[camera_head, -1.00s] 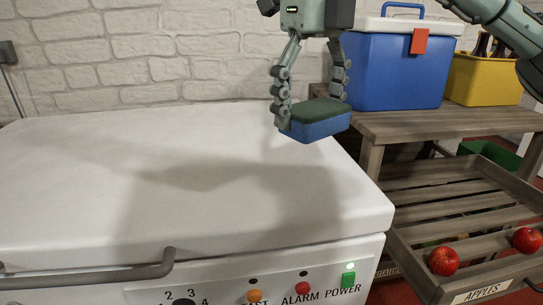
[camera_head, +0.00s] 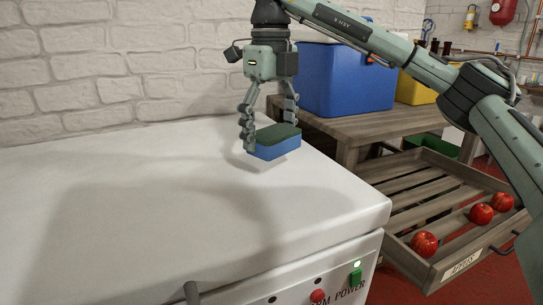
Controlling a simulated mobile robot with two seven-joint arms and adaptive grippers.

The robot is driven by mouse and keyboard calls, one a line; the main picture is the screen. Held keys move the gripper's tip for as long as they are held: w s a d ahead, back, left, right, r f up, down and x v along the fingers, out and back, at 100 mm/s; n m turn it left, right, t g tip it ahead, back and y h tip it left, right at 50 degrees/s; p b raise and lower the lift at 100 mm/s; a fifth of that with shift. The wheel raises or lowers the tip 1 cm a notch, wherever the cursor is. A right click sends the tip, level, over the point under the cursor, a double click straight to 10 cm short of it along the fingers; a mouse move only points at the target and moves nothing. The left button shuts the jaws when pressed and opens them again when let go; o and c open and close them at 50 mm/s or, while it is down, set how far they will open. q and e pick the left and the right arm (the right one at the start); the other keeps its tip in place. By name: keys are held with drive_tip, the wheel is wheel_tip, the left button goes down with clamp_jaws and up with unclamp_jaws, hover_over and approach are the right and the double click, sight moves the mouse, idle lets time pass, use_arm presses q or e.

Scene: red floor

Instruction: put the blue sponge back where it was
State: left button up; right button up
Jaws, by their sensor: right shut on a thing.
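The blue sponge (camera_head: 275,150), blue with a dark green top layer, is at the back right of the white freezer lid (camera_head: 150,200). My right gripper (camera_head: 268,128) points down with its fingers on either side of the sponge and is shut on it. The sponge is close above the lid; I cannot tell whether it touches. My left gripper is not in view.
A wooden table (camera_head: 385,125) right of the freezer carries a blue cooler (camera_head: 345,85) and a yellow crate (camera_head: 413,90). A slatted drawer (camera_head: 410,205) below holds red apples (camera_head: 424,244). The lid is otherwise clear.

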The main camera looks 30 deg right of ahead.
sight(272, 169)
drive_tip(key=shift+w+d+f, duration=0.7)
drive_tip(key=shift+w+f, duration=0.05)
drive_tip(key=shift+w, duration=0.15)
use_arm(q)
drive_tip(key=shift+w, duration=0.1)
use_arm(e)
drive_tip(key=shift+f, duration=1.9)
drive_tip(key=shift+f, duration=0.2)
drive_tip(key=o, duration=1.2)
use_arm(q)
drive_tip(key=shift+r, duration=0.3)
